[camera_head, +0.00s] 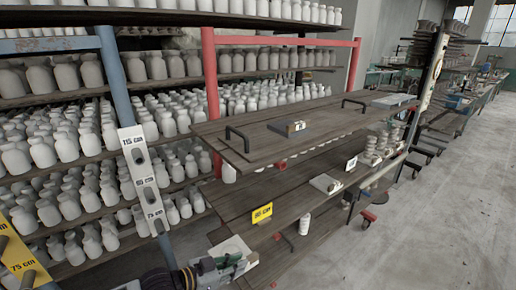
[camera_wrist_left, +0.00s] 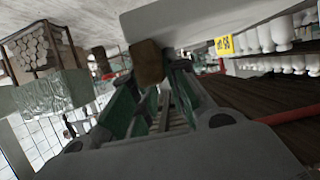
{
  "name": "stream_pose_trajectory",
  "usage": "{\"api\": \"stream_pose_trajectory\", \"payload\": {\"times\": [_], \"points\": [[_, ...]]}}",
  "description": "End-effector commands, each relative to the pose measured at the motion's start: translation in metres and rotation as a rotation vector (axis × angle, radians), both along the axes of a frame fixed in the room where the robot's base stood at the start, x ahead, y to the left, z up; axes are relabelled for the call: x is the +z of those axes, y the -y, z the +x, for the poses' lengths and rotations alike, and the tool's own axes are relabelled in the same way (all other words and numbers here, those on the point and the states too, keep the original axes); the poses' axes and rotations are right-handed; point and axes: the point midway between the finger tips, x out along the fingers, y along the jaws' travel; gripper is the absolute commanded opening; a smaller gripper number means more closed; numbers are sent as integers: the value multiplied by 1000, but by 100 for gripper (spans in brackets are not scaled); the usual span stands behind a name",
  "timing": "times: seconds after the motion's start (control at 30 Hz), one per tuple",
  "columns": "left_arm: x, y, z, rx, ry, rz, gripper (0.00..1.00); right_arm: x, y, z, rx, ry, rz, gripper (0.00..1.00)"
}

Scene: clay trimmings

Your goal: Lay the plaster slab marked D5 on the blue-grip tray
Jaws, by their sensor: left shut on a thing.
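My left gripper (camera_head: 230,262) is low in the head view, shut on the brown block of a pale slab (camera_head: 234,249) at the near end of the lower shelf. In the left wrist view the brown block (camera_wrist_left: 147,62) is between the fingertips, with the slab's pale face above. No D5 mark is readable on it. A wooden tray (camera_head: 255,150) with two dark handles lies on the upper shelf; I cannot tell that the grips are blue. A grey slab with a small marked block (camera_head: 290,128) lies on it. My right gripper is not in view.
Another pale slab (camera_head: 326,183) lies on the lower shelf, and a flat slab (camera_head: 390,101) at the upper shelf's far end. A yellow sign (camera_head: 262,212) stands on the lower shelf. Racks of pale bottles (camera_head: 160,125) fill the left.

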Motion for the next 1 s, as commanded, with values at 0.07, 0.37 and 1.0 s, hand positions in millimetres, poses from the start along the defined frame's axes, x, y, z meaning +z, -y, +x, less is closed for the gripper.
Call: {"api": "stream_pose_trajectory", "payload": {"times": [0.07, 0.37, 1.0], "points": [[6, -6, 8, 10, 6, 1, 0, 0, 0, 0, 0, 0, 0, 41], [49, -20, 51, 85, 6, -5, 0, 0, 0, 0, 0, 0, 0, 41], [120, -42, 102, 314, 2, -6, 0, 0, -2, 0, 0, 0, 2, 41]]}}
